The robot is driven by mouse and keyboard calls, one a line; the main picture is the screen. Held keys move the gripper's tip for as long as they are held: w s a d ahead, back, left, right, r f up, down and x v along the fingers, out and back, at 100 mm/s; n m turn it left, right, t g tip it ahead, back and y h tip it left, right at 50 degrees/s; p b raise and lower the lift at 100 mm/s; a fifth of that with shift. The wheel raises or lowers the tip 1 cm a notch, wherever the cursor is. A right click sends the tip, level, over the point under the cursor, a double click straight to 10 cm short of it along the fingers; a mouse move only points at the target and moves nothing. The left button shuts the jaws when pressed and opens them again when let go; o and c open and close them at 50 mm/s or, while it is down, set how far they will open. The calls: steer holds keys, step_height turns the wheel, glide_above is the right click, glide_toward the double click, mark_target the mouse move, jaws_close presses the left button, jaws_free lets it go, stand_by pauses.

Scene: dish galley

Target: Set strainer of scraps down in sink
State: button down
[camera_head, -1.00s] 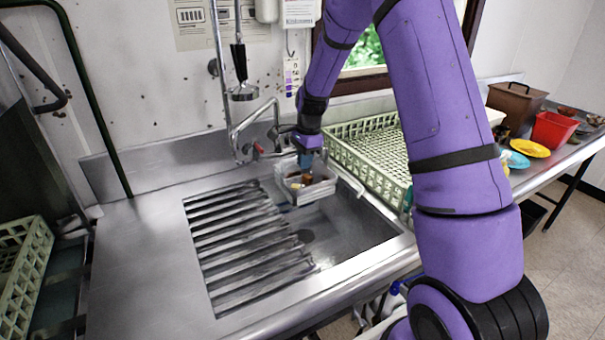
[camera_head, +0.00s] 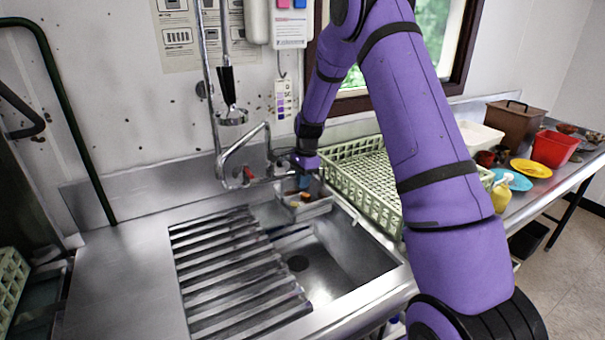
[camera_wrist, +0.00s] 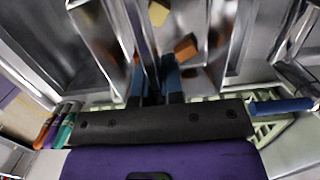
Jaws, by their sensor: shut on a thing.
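The strainer (camera_head: 318,211) is a small metal box-shaped basket at the back of the sink basin, below the tap. It holds orange, brown and yellow scraps; a yellow scrap (camera_wrist: 158,13) and an orange-brown scrap (camera_wrist: 186,48) show in the wrist view. My gripper (camera_head: 304,184) points down and is shut on the strainer's near wall or handle, with its blue fingers (camera_wrist: 154,82) on either side of it. The sink (camera_head: 345,258) is a steel basin with a dark drain (camera_head: 298,263). I cannot tell whether the strainer touches the sink.
A ribbed drainboard (camera_head: 235,270) lies left of the basin. The tap (camera_head: 245,150) and hanging sprayer (camera_head: 230,100) stand close behind. A pale green dish rack (camera_head: 365,175) is right of the sink. The front of the basin is clear.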

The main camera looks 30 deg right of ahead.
step_height(320, 180, down, 31)
stand_by(2.0)
steer(key=shift+r, duration=0.1)
steer(key=c, duration=1.2)
jaws_free()
steer(key=shift+o, duration=0.2)
steer(key=shift+r, duration=0.1)
step_height(320, 180, up, 11)
steer(key=d, duration=0.1)
